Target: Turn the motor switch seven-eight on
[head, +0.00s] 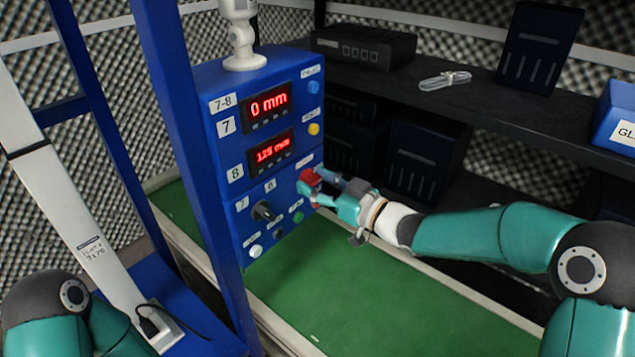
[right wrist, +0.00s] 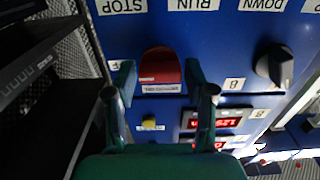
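The blue control panel (head: 230,150) carries a "7-8" label and two red displays, reading 0 mm and about 125 mm. A red switch (head: 311,177) sits at its right edge; it shows in the right wrist view (right wrist: 161,68) with an unreadable label beside it. I take it as the motor switch; its on or off state is unclear. My right gripper (head: 318,186) is at the panel, its fingers on either side of the red switch. In the right wrist view the gripper (right wrist: 157,76) is open, with narrow gaps beside the switch. Contact is unclear. My left gripper is out of view.
A black selector knob (head: 263,211) sits left of the switch between 7 and 8 labels. White (head: 255,251) and green (head: 298,217) buttons lie below, blue (head: 313,87) and yellow (head: 313,129) ones above. A green belt (head: 350,290) runs below; a dark shelf (head: 470,95) stands behind.

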